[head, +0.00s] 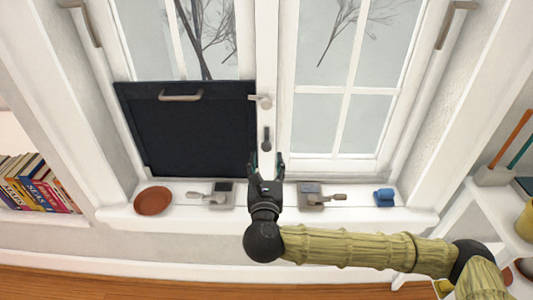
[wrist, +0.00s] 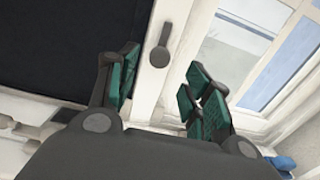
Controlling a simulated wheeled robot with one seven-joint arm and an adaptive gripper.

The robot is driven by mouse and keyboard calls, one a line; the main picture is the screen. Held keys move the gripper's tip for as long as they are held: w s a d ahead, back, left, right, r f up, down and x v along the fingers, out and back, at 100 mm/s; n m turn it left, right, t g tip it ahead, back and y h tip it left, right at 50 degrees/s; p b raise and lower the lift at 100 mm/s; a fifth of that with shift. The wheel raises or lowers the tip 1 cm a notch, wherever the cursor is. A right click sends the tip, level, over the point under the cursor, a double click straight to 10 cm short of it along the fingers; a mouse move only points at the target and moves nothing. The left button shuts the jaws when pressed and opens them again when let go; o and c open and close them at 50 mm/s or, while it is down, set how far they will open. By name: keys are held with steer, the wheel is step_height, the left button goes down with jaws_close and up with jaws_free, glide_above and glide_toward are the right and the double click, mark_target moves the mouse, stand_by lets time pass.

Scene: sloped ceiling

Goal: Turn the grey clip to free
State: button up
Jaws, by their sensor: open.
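A dark grey clip (head: 266,138) hangs upright on the white post between the two window panes, just right of the black panel (head: 190,130). In the wrist view the grey clip (wrist: 159,55) shows its round lower end and a stem above it. A lighter, beige-grey turn piece (head: 260,100) sits higher on the post and points left to the panel's top right corner. My gripper (head: 266,163) is open and empty just below the dark grey clip. In the wrist view its green-padded fingers (wrist: 160,75) stand to either side below the clip, apart from it.
On the sill stand a brown dish (head: 153,201), two grey lever fittings (head: 222,196) (head: 311,195) and a blue object (head: 384,197). The panel has a handle (head: 181,97). Books (head: 40,184) are at left, a white shelf (head: 500,215) at right.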

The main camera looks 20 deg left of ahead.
steer(key=shift+v, duration=2.3)
steer(key=s+a+f+n+g+y, duration=0.3)
steer(key=s+a+f+n+g, duration=0.1)
steer(key=s+f+n, duration=0.3)
steer(key=s+a+f+n+g+y, duration=0.3)
steer(key=s+a+f+n, duration=0.1)
steer(key=s+f+n, duration=0.3)
steer(key=s+d+f+n+g+h, duration=0.1)
steer(key=s+d+f+n+g, duration=0.3)
steer(key=f, duration=0.3)
steer(key=s+d+f+n+g, duration=0.2)
steer(key=s+d+f+n, duration=0.25)
steer(key=f, duration=0.25)
steer(key=s+d+f+n+g+h, duration=0.1)
steer(key=s+d+f+n+h, duration=0.15)
steer(key=d+f, duration=0.4)
steer(key=s+d+f+n+g+h, duration=0.1)
steer(key=d+f+n+g+h, duration=0.15)
steer(key=d, duration=0.65)
steer(key=d+f+n+h, duration=0.2)
steer(key=d+n+h, duration=0.3)
steer(key=d, duration=1.8)
step_height(320, 180, up, 18)
steer(key=p, duration=1.7)
steer(key=shift+f+g, duration=0.2)
steer(key=shift+g, duration=0.25)
